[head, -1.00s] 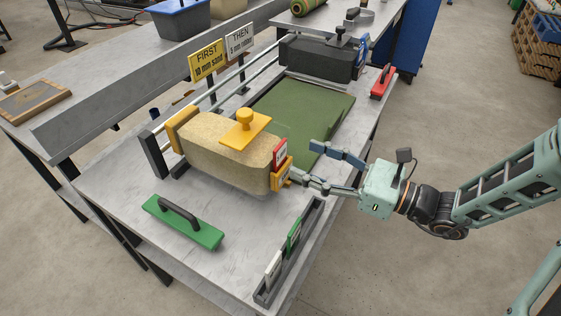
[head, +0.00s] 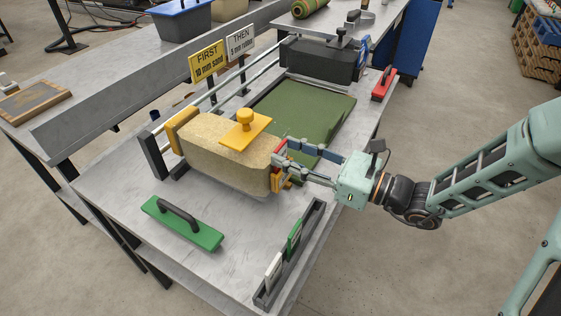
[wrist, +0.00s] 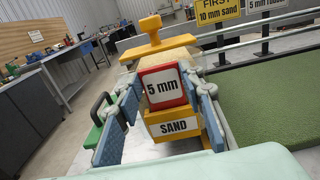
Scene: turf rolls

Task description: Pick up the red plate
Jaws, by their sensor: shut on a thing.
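The red plate (head: 277,147) with a white "5 mm" face sits at the front of the sand-coloured block, above the yellow SAND label. The plate shows clearly in the wrist view (wrist: 163,87), with one blue-padded finger on each side of it. My gripper (head: 284,158) is shut on the red plate. In the head view the fingers hide much of the plate. I cannot tell whether the plate still touches the holder behind it.
The sand block (head: 220,163) carries a yellow knobbed piece (head: 246,133) on top. A rack (head: 268,296) with green and white plates stands in front. A green hand float (head: 183,223) lies left, a red one (head: 384,83) far right. Green turf (head: 305,110) lies behind.

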